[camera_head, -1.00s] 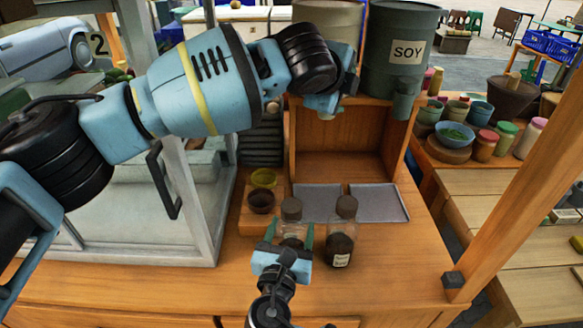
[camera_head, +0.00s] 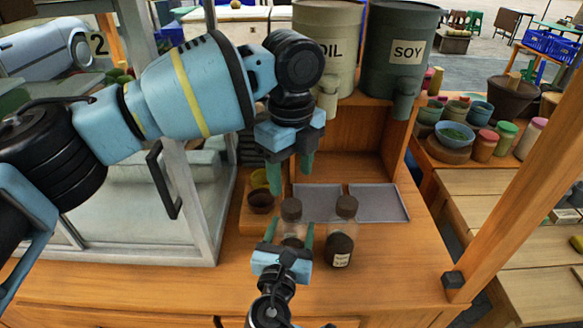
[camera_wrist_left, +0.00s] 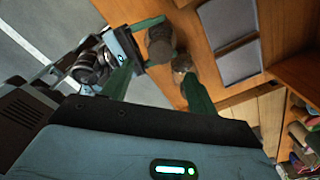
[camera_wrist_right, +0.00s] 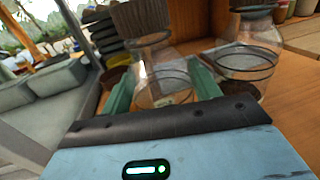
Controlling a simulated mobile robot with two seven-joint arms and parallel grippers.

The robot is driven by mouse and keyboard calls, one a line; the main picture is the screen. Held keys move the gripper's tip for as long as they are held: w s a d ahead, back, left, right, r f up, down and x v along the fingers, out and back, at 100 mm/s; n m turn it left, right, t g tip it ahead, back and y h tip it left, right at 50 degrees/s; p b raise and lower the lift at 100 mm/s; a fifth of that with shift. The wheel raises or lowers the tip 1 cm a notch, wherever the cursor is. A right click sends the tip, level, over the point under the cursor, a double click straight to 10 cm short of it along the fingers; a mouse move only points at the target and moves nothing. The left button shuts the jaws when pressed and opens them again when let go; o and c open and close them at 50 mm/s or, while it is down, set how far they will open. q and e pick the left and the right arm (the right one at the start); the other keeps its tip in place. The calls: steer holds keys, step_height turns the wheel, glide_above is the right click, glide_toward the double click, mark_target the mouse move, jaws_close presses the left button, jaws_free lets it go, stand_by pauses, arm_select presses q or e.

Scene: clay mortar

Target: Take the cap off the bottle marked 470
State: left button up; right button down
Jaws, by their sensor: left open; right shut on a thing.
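Two clear bottles with dark caps stand side by side on the wooden counter. My right gripper (camera_head: 289,236) is shut around the body of the left bottle (camera_head: 293,233); this bottle also shows between its fingers in the right wrist view (camera_wrist_right: 152,62). Its cap (camera_head: 291,209) is on. The other bottle (camera_head: 341,242) stands free to the right, cap on, with a pale label too small to read. I cannot read 470 on either bottle. My left gripper (camera_head: 291,174) is open and empty, pointing down above and slightly behind the held bottle's cap, which shows in the left wrist view (camera_wrist_left: 161,42).
Small bowls (camera_head: 262,190) sit left of the held bottle. Two grey trays (camera_head: 378,203) lie behind the bottles. OIL (camera_head: 326,50) and SOY (camera_head: 400,48) drums stand on the wooden shelf. A glass-sided cabinet (camera_head: 130,215) stands at left. The counter's right front is clear.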

mark_target(292, 205)
arm_select(q)
steer(key=shift+f, duration=3.95)
steer(key=c, duration=1)
steer(key=o, duration=1)
steer(key=shift+o, duration=0.2)
steer(key=shift+r, duration=2.3)
steer(key=shift+c, duration=0.2)
